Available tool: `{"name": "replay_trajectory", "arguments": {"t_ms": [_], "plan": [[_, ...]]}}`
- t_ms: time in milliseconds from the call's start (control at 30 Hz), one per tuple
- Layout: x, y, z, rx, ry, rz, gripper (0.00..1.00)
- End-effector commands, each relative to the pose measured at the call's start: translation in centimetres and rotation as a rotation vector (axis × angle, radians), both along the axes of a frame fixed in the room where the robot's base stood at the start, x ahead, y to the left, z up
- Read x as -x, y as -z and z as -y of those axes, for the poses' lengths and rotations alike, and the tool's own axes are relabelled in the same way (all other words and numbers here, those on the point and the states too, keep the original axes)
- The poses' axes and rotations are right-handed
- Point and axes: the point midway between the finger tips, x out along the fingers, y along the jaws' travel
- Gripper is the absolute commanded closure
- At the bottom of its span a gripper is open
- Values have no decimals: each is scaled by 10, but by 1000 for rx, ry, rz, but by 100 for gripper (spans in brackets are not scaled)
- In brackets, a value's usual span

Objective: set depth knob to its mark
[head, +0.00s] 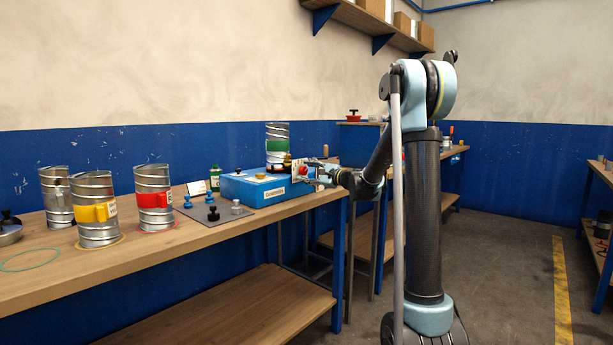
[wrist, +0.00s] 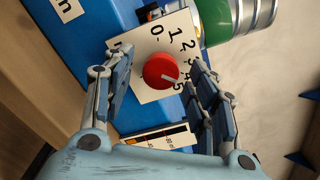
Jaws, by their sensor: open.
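The red depth knob (wrist: 160,70) sits on a white dial plate (wrist: 150,40) on the side of a blue machine (head: 265,188). Its pale pointer is turned toward the lower right in the wrist view, close to the number 5. Numbers from 0 upward run around the plate; some are partly hidden by a finger. I cannot make out a separate target mark. My gripper (wrist: 161,62) is open, one finger on each side of the knob, with gaps showing. It also shows in the head view (head: 318,172) at the machine's right end.
A strip with coloured bands (wrist: 160,138) lies below the dial. A duct piece with a green band (head: 277,146) stands at the machine. Ducts with red (head: 154,200) and yellow (head: 96,213) bands stand on the bench (head: 150,250) at left.

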Motion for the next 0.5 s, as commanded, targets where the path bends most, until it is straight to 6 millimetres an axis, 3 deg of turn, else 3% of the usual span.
{"name": "replay_trajectory", "arguments": {"t_ms": [400,500], "plan": [[-4,0,-5,0,0,0,47],[-4,0,-5,0,0,0,70]]}}
